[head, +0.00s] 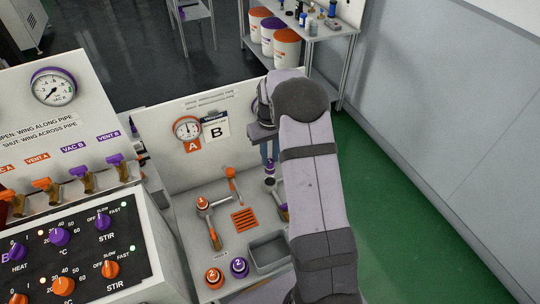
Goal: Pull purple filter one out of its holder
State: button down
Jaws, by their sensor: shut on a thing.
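My gripper (269,152) points down at the right of the white station, its upper part partly covered by my arm. It is shut on purple filter one (270,170), a small purple and dark piece just below the fingertips. My arm hides the area to its right, so I cannot tell whether the filter's lower end is clear of its holder. A purple handle (283,209) shows lower down at the arm's edge. An orange filter (203,203) sits in the left fitting.
Orange filter two (213,277) and purple filter two (239,267) stand at the front, beside a grey tray (268,252). An orange grate (244,220) lies mid-deck. A back panel with a gauge (187,128) rises behind. A control box (75,260) stands left.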

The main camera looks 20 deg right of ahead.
aim_at(270, 161)
jog(key=shift+r, duration=0.25)
jog(key=shift+r+p, duration=2.65)
jog(key=shift+r, duration=0.6)
